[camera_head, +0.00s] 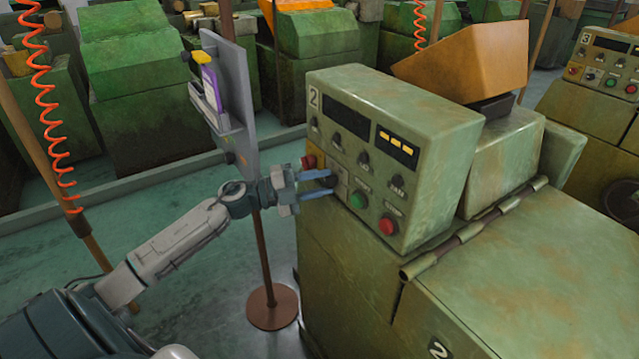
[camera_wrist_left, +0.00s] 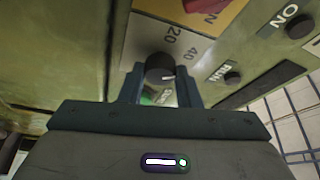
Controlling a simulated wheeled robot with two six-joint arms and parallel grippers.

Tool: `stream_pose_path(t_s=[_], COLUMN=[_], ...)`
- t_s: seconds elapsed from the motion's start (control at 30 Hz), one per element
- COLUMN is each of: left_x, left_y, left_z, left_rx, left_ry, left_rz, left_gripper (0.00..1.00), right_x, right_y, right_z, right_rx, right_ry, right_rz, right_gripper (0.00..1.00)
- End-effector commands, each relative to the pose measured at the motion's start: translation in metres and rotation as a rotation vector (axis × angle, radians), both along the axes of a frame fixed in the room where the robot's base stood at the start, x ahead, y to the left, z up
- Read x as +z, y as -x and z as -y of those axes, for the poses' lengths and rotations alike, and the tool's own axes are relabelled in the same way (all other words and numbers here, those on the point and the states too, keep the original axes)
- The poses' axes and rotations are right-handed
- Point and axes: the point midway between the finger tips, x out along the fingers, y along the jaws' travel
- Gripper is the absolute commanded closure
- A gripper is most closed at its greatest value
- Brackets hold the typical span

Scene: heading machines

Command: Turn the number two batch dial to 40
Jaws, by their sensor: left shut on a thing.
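The number two machine's control box (camera_head: 440,150) bears a "2" plate and a row of controls. The batch dial is a dark round knob (camera_wrist_left: 160,67) on a pale plate in the left wrist view, with 20 and 40 printed beside it. A white mark shows on the knob's right side; I cannot tell exactly which number it points at. My left gripper (camera_head: 322,184) reaches in from the left at the panel's lower left. In the left wrist view its fingers (camera_wrist_left: 163,85) are shut on the dial, one on each side. My right gripper is not in view.
A red knob (camera_head: 308,162) on a yellow plate sits just above the dial. A green button (camera_head: 358,200) and a red button (camera_head: 387,226) are to its right. A sign board (camera_head: 232,95) on a brown post stands beside my left arm.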

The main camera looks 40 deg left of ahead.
Motion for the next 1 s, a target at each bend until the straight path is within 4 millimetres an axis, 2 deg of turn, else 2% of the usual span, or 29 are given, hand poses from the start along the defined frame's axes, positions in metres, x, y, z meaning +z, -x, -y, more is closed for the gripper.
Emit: stream_pose_path(t_s=[0.3,0.33,0.43,0.77,1.0], left_x=[-0.001,-0.001,-0.001,-0.001,-0.005], left_y=[0.0,0.0,0.0,0.001,0.014], left_z=[0.0,0.0,0.0,-0.001,-0.013], left_rx=[-0.002,-0.002,-0.001,0.0,-0.002], left_ry=[-0.001,-0.001,-0.001,0.0,-0.004], left_rz=[-0.002,-0.002,-0.002,-0.001,-0.002], left_gripper=[0.93,0.66,0.48,0.48,0.48], right_x=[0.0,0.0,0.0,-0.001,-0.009], right_y=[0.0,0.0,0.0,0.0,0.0], right_z=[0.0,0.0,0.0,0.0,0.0], right_rx=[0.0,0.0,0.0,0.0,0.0], right_ry=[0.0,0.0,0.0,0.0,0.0], right_rz=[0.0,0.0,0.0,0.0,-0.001], right_gripper=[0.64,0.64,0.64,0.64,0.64])
